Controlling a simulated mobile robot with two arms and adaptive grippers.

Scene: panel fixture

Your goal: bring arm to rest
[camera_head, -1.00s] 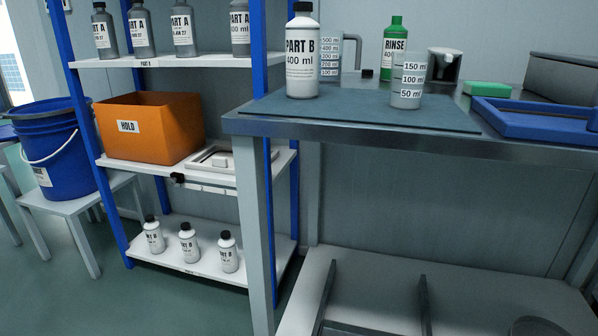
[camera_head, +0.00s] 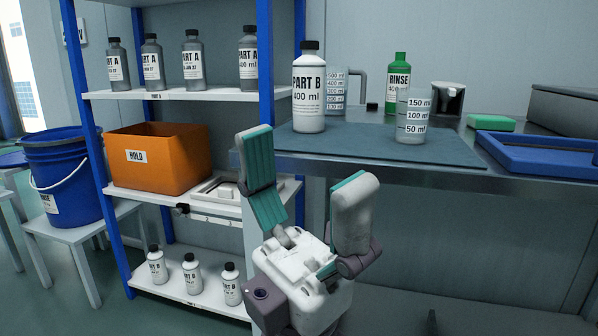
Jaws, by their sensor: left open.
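My left gripper (camera_head: 306,196) shows in the head view at the lower middle, in front of the steel table's front left edge. Its two teal-lined fingers point up and are spread wide apart with nothing between them. The left finger overlaps the table's corner and hides part of the table leg. The gripper appears apart from the bottles on the table. My right gripper is not in the view.
On the table's mat (camera_head: 440,151) stand a PART B bottle (camera_head: 308,98) and a clear beaker (camera_head: 412,118). A green RINSE bottle (camera_head: 397,85) and blue tray (camera_head: 545,154) are behind and right. A shelf with an orange HOLD box (camera_head: 155,160) stands left.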

